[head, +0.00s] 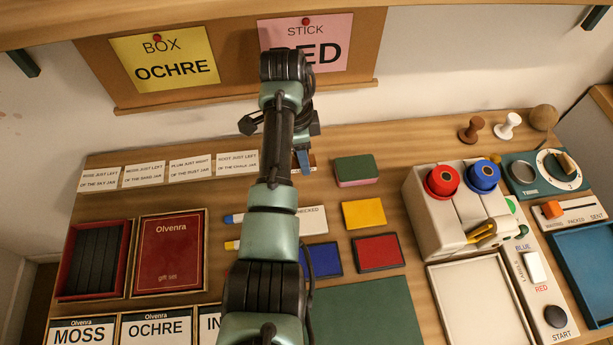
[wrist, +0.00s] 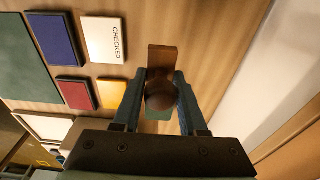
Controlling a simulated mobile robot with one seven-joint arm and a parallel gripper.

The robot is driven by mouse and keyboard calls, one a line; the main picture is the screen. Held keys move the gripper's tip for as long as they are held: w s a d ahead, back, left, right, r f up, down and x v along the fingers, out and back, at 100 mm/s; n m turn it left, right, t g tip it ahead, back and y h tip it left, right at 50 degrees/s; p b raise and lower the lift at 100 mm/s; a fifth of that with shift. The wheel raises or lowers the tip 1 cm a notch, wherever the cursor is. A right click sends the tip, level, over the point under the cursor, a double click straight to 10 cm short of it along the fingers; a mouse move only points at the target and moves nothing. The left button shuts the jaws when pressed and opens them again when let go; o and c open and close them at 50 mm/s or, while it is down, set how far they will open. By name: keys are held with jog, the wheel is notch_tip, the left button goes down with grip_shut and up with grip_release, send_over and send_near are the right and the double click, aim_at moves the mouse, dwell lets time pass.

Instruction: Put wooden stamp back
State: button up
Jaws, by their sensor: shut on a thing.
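The wooden stamp shows in the wrist view as a dark brown round knob (wrist: 160,97) over a lighter brown rectangular part (wrist: 163,58). My gripper (wrist: 160,90) is shut on it, with a blue finger on each side of the knob. In the head view my gripper (head: 304,162) is near the back of the table, left of the green block, mostly hidden by my arm. Only a small sliver of brown shows beside the fingers there. The wrist view does not show clearly whether the stamp's base touches the table.
A green block (head: 355,170) with a pink underside stands just right of my gripper. Yellow (head: 363,213), red (head: 378,252) and blue pads (head: 321,261) lie in front, by a CHECKED card (head: 314,222). Label cards (head: 191,170) lie left. Brown (head: 470,130) and white knobs (head: 508,124) stand back right.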

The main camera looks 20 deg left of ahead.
aim_at(305, 184)
notch_tip(305, 184, down, 8)
jog(key=shift+r, duration=0.2)
jog(key=shift+f+b, duration=0.15)
jog(key=shift+b, duration=0.25)
jog(key=o, duration=1.1)
jog(key=shift+c, duration=0.2)
jog(key=r, duration=0.4)
jog(key=a+r, duration=0.1)
jog(key=r, duration=0.7)
jog(key=shift+s+a+r+p, duration=0.15)
jog(key=shift+s+a+p, duration=0.05)
jog(key=shift+s+p, duration=0.15)
